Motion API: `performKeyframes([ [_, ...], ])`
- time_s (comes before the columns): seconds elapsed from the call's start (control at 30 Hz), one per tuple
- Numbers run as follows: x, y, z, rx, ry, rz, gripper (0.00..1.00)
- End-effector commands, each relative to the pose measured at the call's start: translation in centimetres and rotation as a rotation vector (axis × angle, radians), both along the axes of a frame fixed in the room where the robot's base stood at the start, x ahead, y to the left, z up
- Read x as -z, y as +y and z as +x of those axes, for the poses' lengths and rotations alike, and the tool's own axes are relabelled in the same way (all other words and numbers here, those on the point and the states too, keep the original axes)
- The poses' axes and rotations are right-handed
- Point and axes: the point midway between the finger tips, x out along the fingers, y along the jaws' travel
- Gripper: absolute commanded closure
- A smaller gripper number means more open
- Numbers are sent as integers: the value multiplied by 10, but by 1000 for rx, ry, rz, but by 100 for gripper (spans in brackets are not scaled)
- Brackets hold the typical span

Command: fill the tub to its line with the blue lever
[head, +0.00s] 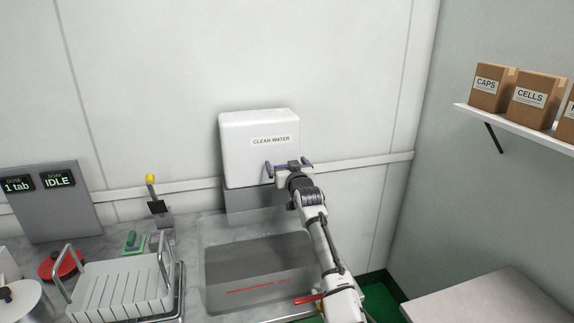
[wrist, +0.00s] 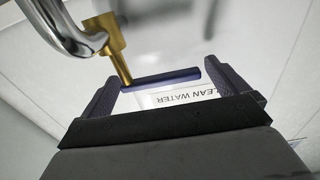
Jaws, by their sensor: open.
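The blue lever (wrist: 165,77) sits on a brass stem beside a chrome spout (wrist: 55,28) in the wrist view. My gripper (wrist: 168,88) is open, with one finger near each end of the lever; I cannot tell whether they touch it. In the head view my gripper (head: 288,167) is in front of the white CLEAN WATER tank (head: 245,128), hiding most of the tap. The grey tub (head: 222,247) is sunk in the counter below, with a red line (head: 250,289) on its near part. I cannot tell its water level.
A white slotted rack (head: 122,287), a red round thing (head: 62,264) and a yellow-knobbed lever (head: 151,180) stand left of the tub. A red handle (head: 307,299) is at its right, beside my arm. Boxes (head: 488,88) sit on a shelf at right.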

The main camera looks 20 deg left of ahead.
Motion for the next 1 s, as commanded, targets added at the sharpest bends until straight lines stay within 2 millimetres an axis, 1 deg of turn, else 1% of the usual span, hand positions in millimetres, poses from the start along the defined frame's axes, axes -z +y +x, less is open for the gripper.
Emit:
performKeyframes([
  [0.17,0,0,0,0,0,0,1],
  [0.2,0,0,0,0,0,0,4],
  [0.67,1,0,0,0,1,-1,64],
  [0.87,2,-4,-1,-4,1,0,64],
  [1.0,5,-17,-3,-17,0,1,64],
])
